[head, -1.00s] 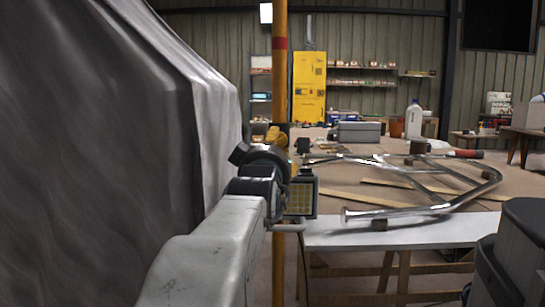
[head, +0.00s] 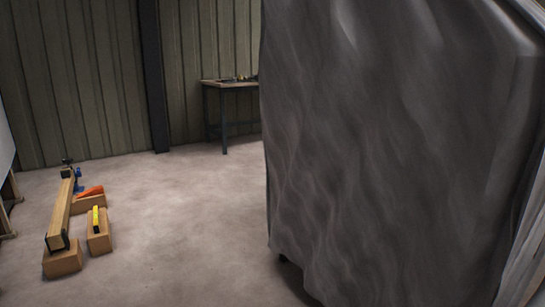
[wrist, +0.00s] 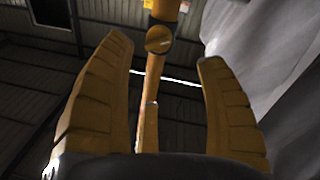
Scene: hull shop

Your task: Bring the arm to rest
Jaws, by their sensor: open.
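My gripper (wrist: 166,52) shows in the wrist view with its two yellow-brown fingers spread wide apart. Nothing is held between them. The head view does not show my arm or gripper now.
A large grey draped cover (head: 390,150) fills the right of the head view; its edge also shows in the wrist view (wrist: 295,80). Timber blocks with a beam (head: 62,210) lie on the floor at left. A workbench (head: 228,84) stands at the back wall. The middle floor is clear.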

